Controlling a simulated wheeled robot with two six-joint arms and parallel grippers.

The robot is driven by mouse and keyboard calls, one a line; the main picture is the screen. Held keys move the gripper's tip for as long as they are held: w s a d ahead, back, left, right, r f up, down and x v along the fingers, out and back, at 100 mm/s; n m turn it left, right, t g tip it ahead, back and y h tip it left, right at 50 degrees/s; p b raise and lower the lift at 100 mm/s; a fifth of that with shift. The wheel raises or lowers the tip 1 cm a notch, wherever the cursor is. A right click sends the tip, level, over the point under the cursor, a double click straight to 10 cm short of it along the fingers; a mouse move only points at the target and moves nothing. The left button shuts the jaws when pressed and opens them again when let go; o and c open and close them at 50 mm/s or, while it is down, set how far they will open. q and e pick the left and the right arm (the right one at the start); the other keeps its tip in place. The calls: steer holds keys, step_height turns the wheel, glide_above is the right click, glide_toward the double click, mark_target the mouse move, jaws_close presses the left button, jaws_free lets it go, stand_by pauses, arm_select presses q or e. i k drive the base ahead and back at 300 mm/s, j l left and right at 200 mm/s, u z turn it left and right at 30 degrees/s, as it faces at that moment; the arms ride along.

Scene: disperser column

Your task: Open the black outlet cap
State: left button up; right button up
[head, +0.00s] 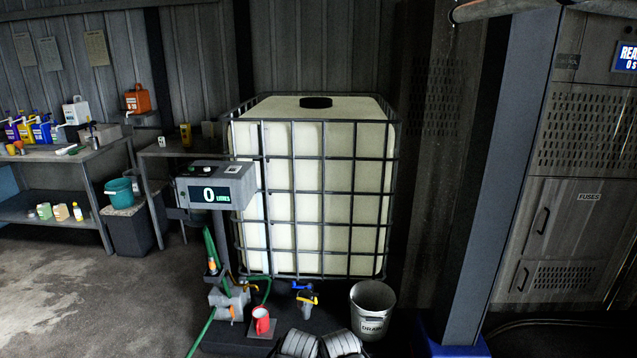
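The white caged tank (308,200) stands in the middle of the head view. At its bottom front is the outlet valve with a blue handle (301,286) and a yellow part (311,298). A small dark piece (304,310) at the valve's front looks like the black outlet cap; it is too small to tell its detail. A larger black lid (316,102) sits on top of the tank. No gripper fingers show. Two grey ribbed parts at the bottom edge, below the valve, seem to be mine.
A metal bucket (372,309) stands right of the outlet. A litre display (215,191) reads 0. A steel post (500,180) stands at right. Open floor lies at left.

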mark_target(305, 293)
steer(key=i, duration=1.05)
steer(key=i+j+z, duration=0.15)
steer(key=i, duration=0.9)
